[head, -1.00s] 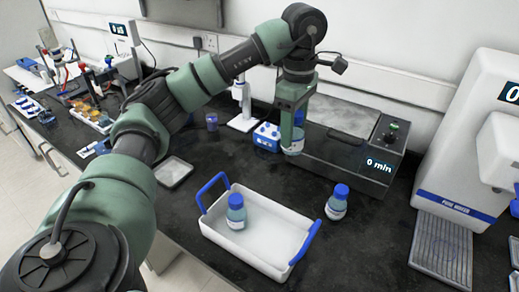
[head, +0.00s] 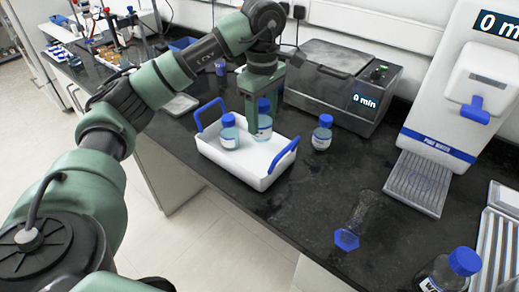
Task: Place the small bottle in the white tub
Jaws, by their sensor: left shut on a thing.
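The white tub (head: 243,177) with blue handles stands on the black counter. My left gripper (head: 263,121) is shut on a small blue-capped bottle (head: 265,133) and holds it upright over or inside the tub; I cannot tell whether its base touches the tub floor. Another blue-capped bottle (head: 229,136) stands in the tub, just left of the held one. A third similar bottle (head: 321,137) stands on the counter to the right of the tub. My right gripper is not in view.
A grey bath with a "0 min" display (head: 343,90) stands behind the tub. A white water dispenser (head: 470,100) stands at right. A clear cylinder with a blue foot (head: 346,239) and a larger blue-capped bottle (head: 440,277) are near the front edge. Counter between them is mostly clear.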

